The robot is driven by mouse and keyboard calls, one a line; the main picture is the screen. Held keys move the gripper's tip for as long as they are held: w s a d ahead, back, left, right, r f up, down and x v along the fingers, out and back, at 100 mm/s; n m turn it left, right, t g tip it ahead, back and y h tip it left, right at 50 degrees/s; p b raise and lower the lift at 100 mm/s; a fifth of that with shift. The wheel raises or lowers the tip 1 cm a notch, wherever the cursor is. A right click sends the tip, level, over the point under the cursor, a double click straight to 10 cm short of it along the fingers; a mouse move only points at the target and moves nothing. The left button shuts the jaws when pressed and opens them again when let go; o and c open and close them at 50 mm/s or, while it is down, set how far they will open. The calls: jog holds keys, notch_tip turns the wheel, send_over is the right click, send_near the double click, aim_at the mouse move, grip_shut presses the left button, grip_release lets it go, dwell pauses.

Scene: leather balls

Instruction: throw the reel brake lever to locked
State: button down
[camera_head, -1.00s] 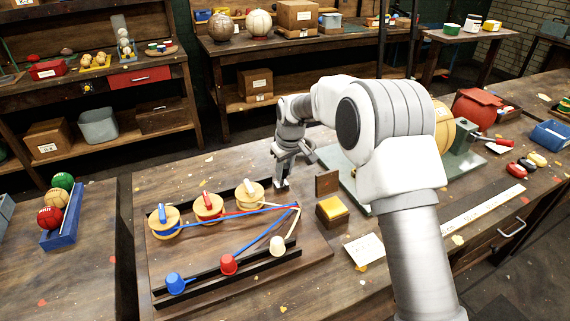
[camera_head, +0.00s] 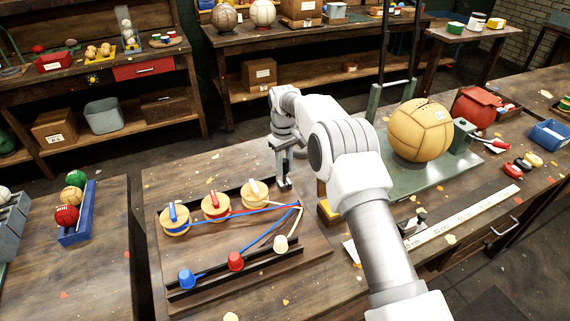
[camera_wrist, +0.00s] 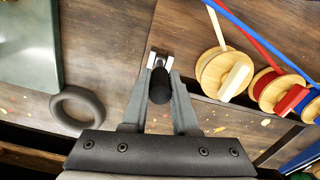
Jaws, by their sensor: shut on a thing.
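The reel board (camera_head: 215,250) lies on the bench with a blue reel (camera_head: 174,220), a red reel (camera_head: 215,206) and a cream reel (camera_head: 255,192) along its back. My gripper (camera_head: 284,185) points down at the board's back right end, just right of the cream reel. In the wrist view my gripper (camera_wrist: 159,92) has its fingers on either side of a black knob, the brake lever (camera_wrist: 160,84), and is shut on it. A small metal bracket shows beyond the knob. The cream reel (camera_wrist: 222,72) is to the right. The lever's setting cannot be told.
A yellow ball (camera_head: 420,130) sits on a green stand to the right. My arm partly hides the yellow-topped block (camera_head: 326,211). A dark ring (camera_wrist: 77,110) lies left of my gripper.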

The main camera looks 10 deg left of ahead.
jog(key=shift+w+a+g+p, duration=0.25)
jog(key=shift+g+p, duration=0.15)
jog(key=shift+p, duration=0.15)
dwell(0.4)
jog(key=c, duration=0.7)
grip_release()
jog(key=shift+w+r, duration=0.1)
jog(key=shift+r, duration=0.45)
notch_tip(320, 180, up, 6)
jog(key=p, duration=0.7)
jog(key=shift+w+a+r+p, duration=0.15)
jog(key=shift+r+p, duration=0.05)
jog(key=shift+p, duration=0.1)
